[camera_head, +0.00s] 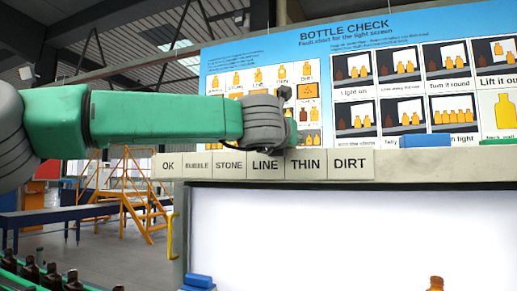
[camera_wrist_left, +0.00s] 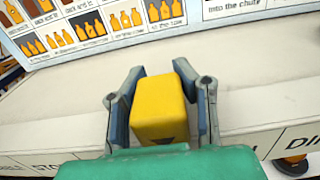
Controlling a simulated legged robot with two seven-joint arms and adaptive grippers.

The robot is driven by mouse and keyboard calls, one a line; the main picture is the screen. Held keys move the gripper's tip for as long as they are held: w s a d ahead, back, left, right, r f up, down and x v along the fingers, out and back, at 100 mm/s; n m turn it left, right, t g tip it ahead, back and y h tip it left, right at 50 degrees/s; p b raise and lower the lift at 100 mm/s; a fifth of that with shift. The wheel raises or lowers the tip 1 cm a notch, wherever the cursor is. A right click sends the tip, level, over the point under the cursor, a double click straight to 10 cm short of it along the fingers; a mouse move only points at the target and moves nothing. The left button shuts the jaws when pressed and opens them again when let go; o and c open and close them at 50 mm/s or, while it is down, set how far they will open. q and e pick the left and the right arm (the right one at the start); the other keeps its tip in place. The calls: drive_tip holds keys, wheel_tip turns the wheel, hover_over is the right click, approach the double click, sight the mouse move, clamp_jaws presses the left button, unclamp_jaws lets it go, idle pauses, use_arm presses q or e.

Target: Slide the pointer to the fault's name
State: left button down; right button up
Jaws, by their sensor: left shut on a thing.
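The pointer, a yellow block (camera_wrist_left: 160,102) with a dark mark low on its near face, sits between the fingers of my left gripper (camera_wrist_left: 158,95). The gripper is shut on it at the pale ledge. In the head view my left gripper (camera_head: 290,133) is mostly hidden behind its own wrist, above the LINE (camera_head: 265,164) and THIN (camera_head: 306,163) labels; the pointer is hidden there. The label row also has OK (camera_head: 168,166), BUBBLE (camera_head: 197,166), STONE (camera_head: 229,165) and DIRT (camera_head: 350,163). In the wrist view the gripper covers the middle labels. My right gripper is out of view.
The blue Bottle Check board (camera_head: 330,52) stands behind the ledge. A bright light screen (camera_head: 330,240) is below, with an amber bottle top (camera_head: 436,284) at its lower edge. A blue block (camera_head: 425,140) lies on the ledge at right. Dark bottles (camera_head: 52,276) stand at lower left.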

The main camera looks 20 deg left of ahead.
use_arm(q)
drive_tip(key=d, duration=0.5)
drive_tip(key=shift+s+r, duration=0.15)
drive_tip(key=shift+s, duration=0.05)
drive_tip(key=shift+a, duration=0.15)
drive_tip(key=c, duration=1.7)
unclamp_jaws()
drive_tip(key=shift+a, duration=0.15)
drive_tip(key=o, duration=0.6)
